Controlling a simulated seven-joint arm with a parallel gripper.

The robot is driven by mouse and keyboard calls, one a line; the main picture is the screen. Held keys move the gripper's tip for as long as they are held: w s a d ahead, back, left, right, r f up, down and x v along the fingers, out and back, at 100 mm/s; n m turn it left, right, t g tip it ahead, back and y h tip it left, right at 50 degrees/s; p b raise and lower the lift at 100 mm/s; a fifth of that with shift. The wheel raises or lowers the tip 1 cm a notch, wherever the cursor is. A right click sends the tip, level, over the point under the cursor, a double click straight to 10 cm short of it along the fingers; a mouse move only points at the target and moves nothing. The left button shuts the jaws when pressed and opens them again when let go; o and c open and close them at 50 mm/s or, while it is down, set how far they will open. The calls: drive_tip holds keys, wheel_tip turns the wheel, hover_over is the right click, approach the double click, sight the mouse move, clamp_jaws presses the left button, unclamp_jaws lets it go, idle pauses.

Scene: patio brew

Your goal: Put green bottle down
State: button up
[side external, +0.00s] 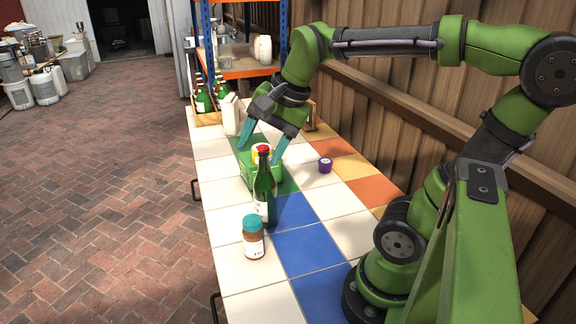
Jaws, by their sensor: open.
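A green bottle (265,196) with a red cap and a pale label stands upright on the tiled table, in front of a green box (247,176). My gripper (258,155) is open, pointing down, with its two teal fingers spread above or around the green box, behind the bottle in this view. The bottle appears apart from the fingers, but the exact depth between them is hard to tell. Something yellow and white shows at the box's top, partly hidden by the bottle cap.
A brown jar with a teal lid (254,242) stands nearest the camera. A small purple jar (325,165) is to the right. A white container (230,115) and a wooden crate (207,119) of green bottles stand at the far end. The blue tiles (308,248) are clear.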

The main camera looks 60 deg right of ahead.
drive_tip(key=s+a+f+n+t+y, duration=0.1)
drive_tip(key=s+a+f+n+t, duration=0.1)
drive_tip(key=n, duration=0.9)
drive_tip(key=s+a+f, duration=0.1)
drive_tip(key=s+a, duration=0.1)
drive_tip(key=a, duration=0.1)
drive_tip(key=shift+n, duration=0.3)
